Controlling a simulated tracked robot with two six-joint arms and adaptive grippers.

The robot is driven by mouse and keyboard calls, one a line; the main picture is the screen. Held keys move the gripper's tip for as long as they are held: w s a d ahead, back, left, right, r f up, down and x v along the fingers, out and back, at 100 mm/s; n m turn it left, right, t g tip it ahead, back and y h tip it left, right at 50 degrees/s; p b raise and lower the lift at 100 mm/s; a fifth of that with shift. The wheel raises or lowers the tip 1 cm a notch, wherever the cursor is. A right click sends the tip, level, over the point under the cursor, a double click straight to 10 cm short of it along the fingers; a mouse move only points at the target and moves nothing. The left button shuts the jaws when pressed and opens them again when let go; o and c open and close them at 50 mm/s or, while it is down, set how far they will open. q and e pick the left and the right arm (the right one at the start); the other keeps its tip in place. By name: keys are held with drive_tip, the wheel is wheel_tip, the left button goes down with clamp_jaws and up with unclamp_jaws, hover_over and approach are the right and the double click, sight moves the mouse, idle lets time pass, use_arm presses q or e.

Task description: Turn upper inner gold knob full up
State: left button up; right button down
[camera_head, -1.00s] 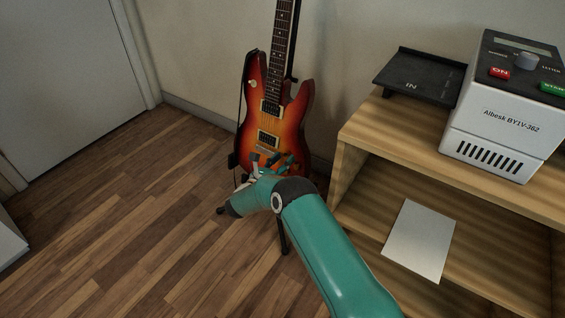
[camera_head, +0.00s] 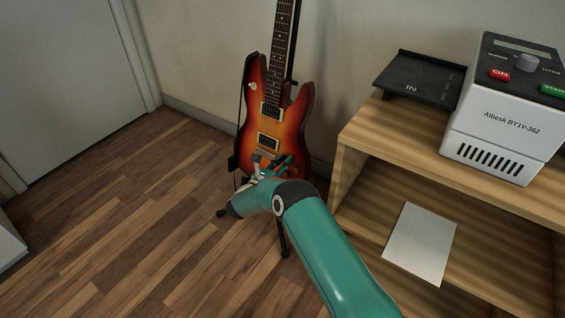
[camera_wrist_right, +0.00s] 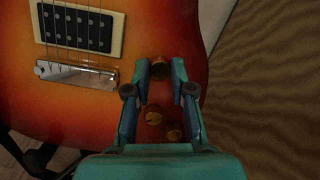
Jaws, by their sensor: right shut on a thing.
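A sunburst electric guitar (camera_head: 271,113) stands upright against the wall; its body also fills much of the right wrist view (camera_wrist_right: 60,100). Three gold knobs show in the right wrist view. The upper knob (camera_wrist_right: 160,69) is between the fingertips of my right gripper (camera_wrist_right: 160,75), which is shut on it. A second gold knob (camera_wrist_right: 153,116) and a third gold knob (camera_wrist_right: 174,132) sit below it, between the finger links and apart from the tips. In the head view my right gripper (camera_head: 271,163) is at the guitar's lower body, and the knobs are too small to tell there. My left gripper is not in view.
A wooden shelf (camera_head: 365,137) stands right of the guitar, with a white machine (camera_head: 497,135) and a black tray (camera_head: 420,76) on top. A paper sheet (camera_head: 421,243) lies on its lower level. The wooden floor (camera_head: 130,230) at left is clear.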

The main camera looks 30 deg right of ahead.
drive_tip(key=m+g, duration=0.1)
drive_tip(key=m, duration=0.6)
drive_tip(key=m+g+y+b, duration=0.1)
drive_tip(key=m+g, duration=0.1)
drive_tip(key=m, duration=0.6)
drive_tip(key=m+g, duration=0.2)
drive_tip(key=m, duration=0.5)
drive_tip(key=shift+w+r+m+y, duration=0.1)
drive_tip(key=shift+r+m+y, duration=0.1)
drive_tip(key=shift+m+y, duration=0.2)
drive_tip(key=m+y, duration=0.1)
drive_tip(key=m, duration=0.2)
drive_tip(key=shift+m+t+y, duration=0.3)
drive_tip(key=shift+m, duration=1.4)
